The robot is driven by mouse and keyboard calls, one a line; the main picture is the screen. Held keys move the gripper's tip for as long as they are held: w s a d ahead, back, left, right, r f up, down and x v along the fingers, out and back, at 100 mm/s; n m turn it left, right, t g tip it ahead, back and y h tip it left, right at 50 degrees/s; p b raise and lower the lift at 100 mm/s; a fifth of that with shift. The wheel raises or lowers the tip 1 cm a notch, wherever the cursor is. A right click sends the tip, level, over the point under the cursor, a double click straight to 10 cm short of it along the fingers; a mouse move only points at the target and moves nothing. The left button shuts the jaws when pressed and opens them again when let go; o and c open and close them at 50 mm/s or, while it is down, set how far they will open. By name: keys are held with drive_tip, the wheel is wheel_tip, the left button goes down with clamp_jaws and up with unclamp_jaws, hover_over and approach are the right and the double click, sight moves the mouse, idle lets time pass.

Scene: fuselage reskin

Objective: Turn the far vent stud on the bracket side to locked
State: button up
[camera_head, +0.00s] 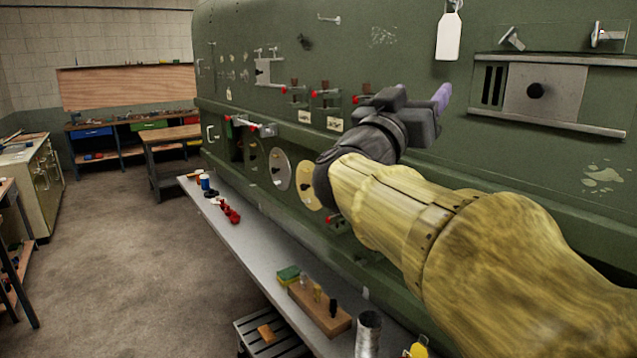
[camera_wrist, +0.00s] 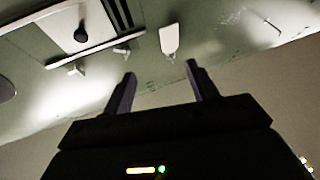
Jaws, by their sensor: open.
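The vent panel (camera_head: 560,92) is a grey plate with dark slots and a black knob, between two rails on the green fuselage. Above its upper rail sit two metal studs: a left, farther one (camera_head: 512,38), its wing slanted, and a right one (camera_head: 606,36). In the wrist view, which looks turned over, they show as the stud nearer my fingers (camera_wrist: 122,50) and the other stud (camera_wrist: 76,68). I cannot tell whether either is locked. My gripper (camera_head: 441,97) is open and empty, left of the vent. Its purple fingers (camera_wrist: 160,69) touch nothing visible.
A white tag (camera_head: 448,36) hangs just left of the studs, and also shows in the wrist view (camera_wrist: 169,38). A small metal handle (camera_head: 329,19) is farther along the skin. A bench (camera_head: 255,262) with tools runs below the fuselage.

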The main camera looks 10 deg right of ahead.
drive_tip(key=w+a+f+n+t+y, duration=0.1)
drive_tip(key=w+a+f+n+y, duration=0.2)
drive_tip(key=f+y, duration=0.3)
drive_tip(key=w+a+f+n+t+y, duration=0.2)
drive_tip(key=w+a+f+n+y, duration=0.2)
drive_tip(key=f, duration=0.6)
drive_tip(key=shift+w+f+n+t+y, duration=0.2)
drive_tip(key=shift+w+n+t+y, duration=0.1)
drive_tip(key=shift+w+n+y, duration=0.55)
drive_tip(key=shift+s+m, duration=0.1)
drive_tip(key=shift+m, duration=0.15)
